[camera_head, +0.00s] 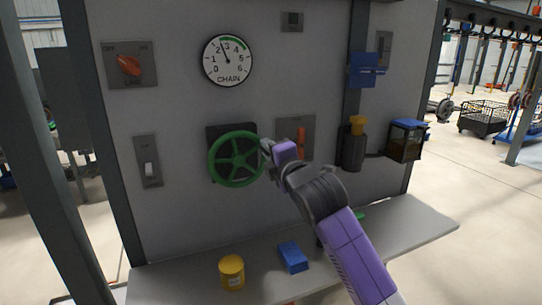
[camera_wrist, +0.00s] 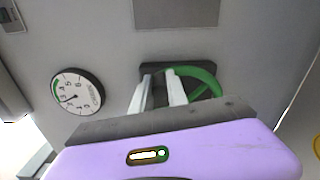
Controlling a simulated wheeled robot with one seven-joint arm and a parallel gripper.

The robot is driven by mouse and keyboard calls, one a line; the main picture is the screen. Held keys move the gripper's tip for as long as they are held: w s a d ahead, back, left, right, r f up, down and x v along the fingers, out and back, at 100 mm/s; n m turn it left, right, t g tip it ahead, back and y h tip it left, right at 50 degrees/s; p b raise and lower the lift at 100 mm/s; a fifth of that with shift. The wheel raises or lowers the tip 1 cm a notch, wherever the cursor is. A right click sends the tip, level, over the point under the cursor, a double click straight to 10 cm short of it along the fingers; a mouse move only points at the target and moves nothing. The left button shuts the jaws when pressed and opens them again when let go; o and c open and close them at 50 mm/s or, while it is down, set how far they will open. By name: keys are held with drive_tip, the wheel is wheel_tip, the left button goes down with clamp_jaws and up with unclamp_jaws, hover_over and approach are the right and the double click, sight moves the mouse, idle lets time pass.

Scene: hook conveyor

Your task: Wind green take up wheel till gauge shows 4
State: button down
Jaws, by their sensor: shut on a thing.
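The green take-up wheel (camera_head: 236,159) is mounted on a dark plate on the grey panel. It also shows in the wrist view (camera_wrist: 212,77), partly hidden by my fingers. My gripper (camera_head: 266,147) is at the wheel's right rim, shut on it. In the wrist view my two pale fingers (camera_wrist: 160,78) straddle the rim. The round white CHAIN gauge (camera_head: 228,60) is above the wheel, marked 0 to 6 with a green band at the upper right. Its needle points up and slightly left, between 2 and 3. The gauge shows rotated in the wrist view (camera_wrist: 77,91).
A red rotary switch (camera_head: 129,65) and a white toggle (camera_head: 149,169) are left of the wheel. An orange lever (camera_head: 301,141) is close behind my wrist. A yellow tin (camera_head: 232,272) and a blue block (camera_head: 293,257) stand on the shelf (camera_head: 420,225) below.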

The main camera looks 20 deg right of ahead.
sight(250, 135)
drive_tip(key=r+n, duration=0.1)
drive_tip(key=a+r+n+p, duration=0.1)
drive_tip(key=n, duration=0.1)
drive_tip(key=shift+a+r+n, duration=0.1)
drive_tip(key=shift+a+n, duration=0.2)
drive_tip(key=shift+a+r+n+p, duration=0.3)
drive_tip(key=shift+a+n, duration=0.3)
drive_tip(key=shift+n, duration=0.35)
drive_tip(key=shift+a+r+n+p, duration=0.2)
drive_tip(key=shift+a+n, duration=0.35)
drive_tip(key=shift+n, duration=0.4)
drive_tip(key=c, duration=1.3)
unclamp_jaws()
drive_tip(key=shift+r, duration=0.1)
